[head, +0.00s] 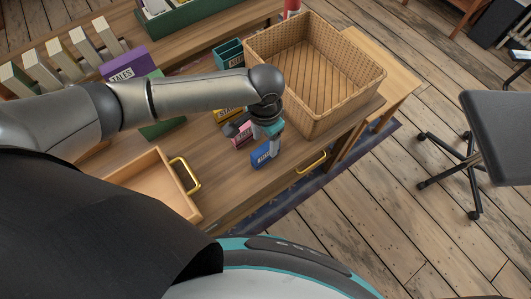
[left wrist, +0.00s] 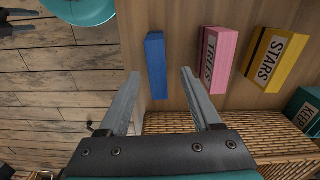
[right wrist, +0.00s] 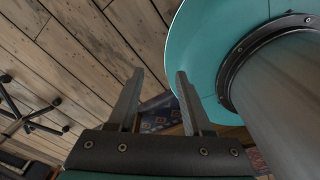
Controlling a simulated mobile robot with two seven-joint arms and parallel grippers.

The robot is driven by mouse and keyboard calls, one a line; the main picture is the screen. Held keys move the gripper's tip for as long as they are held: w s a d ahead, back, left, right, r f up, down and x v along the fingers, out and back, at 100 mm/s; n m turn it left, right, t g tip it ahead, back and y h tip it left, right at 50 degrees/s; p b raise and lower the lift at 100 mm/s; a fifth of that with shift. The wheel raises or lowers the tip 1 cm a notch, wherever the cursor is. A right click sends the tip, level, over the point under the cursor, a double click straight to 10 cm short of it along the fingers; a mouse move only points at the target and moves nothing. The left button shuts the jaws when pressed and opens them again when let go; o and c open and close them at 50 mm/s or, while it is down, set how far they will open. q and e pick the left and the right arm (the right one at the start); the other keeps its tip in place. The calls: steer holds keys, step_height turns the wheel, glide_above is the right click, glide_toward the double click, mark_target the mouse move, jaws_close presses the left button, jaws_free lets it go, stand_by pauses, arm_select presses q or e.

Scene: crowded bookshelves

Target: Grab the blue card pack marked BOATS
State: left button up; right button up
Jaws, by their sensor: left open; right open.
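The blue card pack (head: 261,156) stands on the wooden table near its front edge, with a white label too small to read surely. In the left wrist view the blue pack (left wrist: 156,65) shows a plain narrow face, beyond and between the fingertips. My left gripper (left wrist: 161,73) is open and empty, apart from the pack. In the head view my left gripper (head: 272,128) hangs just above the pack and partly hides the packs behind. My right gripper (right wrist: 159,72) is open and empty over the floor beside my base, away from the table; the head view does not show it.
A pink pack (left wrist: 218,58) and a yellow STARS pack (left wrist: 270,60) stand beside the blue one. A wicker basket (head: 361,90) and teal KEEP box (left wrist: 307,108) are close by. An open drawer (head: 153,181) juts out at left. A dark chair (head: 500,125) stands at right.

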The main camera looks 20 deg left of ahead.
mark_target(266, 147)
arm_select(q)
steer(key=shift+f, duration=0.85)
step_height(266, 147, down, 4)
steer(key=shift+s+d+r+b, duration=0.15)
steer(key=shift+r+b, duration=0.05)
steer(key=shift+b, duration=0.9)
steer(key=shift+f, duration=0.55)
jaws_close()
arm_select(e)
steer(key=w+f, duration=0.1)
steer(key=w+d+f, duration=0.1)
steer(key=shift+w+d+f, duration=0.15)
steer(key=shift+d+f, duration=0.15)
